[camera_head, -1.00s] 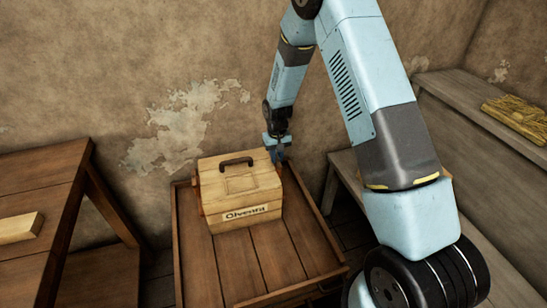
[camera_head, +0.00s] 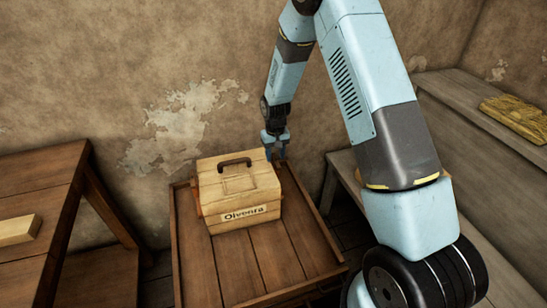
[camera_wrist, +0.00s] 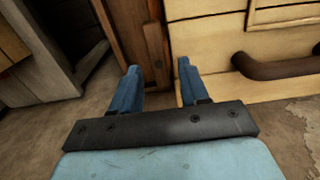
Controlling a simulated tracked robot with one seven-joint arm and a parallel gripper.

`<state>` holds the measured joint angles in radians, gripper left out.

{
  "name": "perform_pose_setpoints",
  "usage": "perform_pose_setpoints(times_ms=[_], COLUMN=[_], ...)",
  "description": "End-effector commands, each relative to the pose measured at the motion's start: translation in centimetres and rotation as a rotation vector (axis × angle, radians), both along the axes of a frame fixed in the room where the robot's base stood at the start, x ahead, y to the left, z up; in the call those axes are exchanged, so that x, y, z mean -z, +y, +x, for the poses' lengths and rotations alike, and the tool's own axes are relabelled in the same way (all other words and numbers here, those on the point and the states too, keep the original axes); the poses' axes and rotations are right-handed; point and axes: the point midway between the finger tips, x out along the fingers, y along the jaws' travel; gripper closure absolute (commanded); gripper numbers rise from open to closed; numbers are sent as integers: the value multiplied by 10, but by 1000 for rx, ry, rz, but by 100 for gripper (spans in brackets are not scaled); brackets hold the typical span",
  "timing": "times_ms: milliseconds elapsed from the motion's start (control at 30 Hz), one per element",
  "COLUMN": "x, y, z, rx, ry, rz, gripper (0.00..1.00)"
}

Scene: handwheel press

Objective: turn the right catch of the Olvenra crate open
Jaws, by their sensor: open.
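The Olvenra crate (camera_head: 238,192) is a pale wooden box with a dark handle on its lid and a name label on its front. In the wrist view its lid (camera_wrist: 210,35) fills the upper right. My gripper (camera_head: 277,157) is open and empty at the crate's back right, by its right side. In the wrist view its two blue fingers (camera_wrist: 158,66) point at a narrow brown wooden bar on the crate's side, which looks like the right catch (camera_wrist: 154,45). The bar lies just beyond the fingertips, between their lines. The head view does not show the right catch clearly.
The crate stands on a brown plank-topped table (camera_head: 255,265) with raised edges, clear in front. A wooden table (camera_head: 40,190) with a pale block (camera_head: 18,229) stands left. A grey bench (camera_head: 480,115) with a straw-coloured bundle (camera_head: 515,115) stands right. The wall is close behind.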

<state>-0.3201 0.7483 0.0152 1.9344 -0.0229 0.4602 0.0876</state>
Motion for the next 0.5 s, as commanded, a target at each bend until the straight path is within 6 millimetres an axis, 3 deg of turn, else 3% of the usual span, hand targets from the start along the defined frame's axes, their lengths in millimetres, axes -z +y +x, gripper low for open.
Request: perform_pose_setpoints(times_ms=[500], x=[-96], y=[0], z=[-1], rx=[0], ry=[-3], rz=[2], gripper=[55])
